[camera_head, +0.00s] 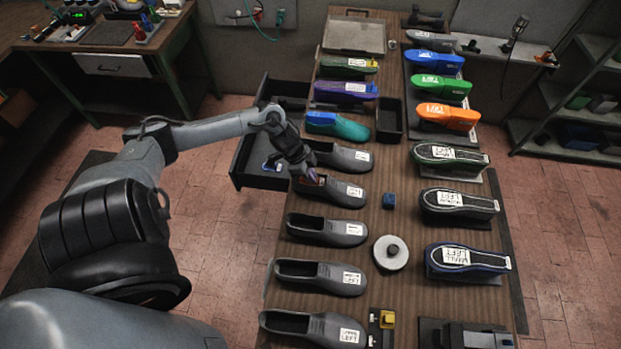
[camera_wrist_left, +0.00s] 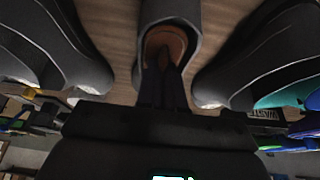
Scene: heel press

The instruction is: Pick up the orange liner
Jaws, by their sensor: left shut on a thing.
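My left gripper (camera_head: 312,177) reaches down into the opening of a dark grey shoe (camera_head: 338,190) in the left row on the bench. In the left wrist view the fingers (camera_wrist_left: 168,72) point into that shoe's heel opening and are close together. An orange-brown liner (camera_wrist_left: 165,40) lines the inside of the opening around the fingertips, and the gripper is shut on it. The liner is still within the shoe; its lower part is hidden by the fingers and the shoe's wall. My right gripper is not in view.
Several grey shoes with white labels line the bench's left side, close on both sides of the gripper. An orange shoe form (camera_head: 447,117) stands at the right among other coloured forms. A round grey disc (camera_head: 391,253) and a small blue block (camera_head: 389,200) lie mid-bench.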

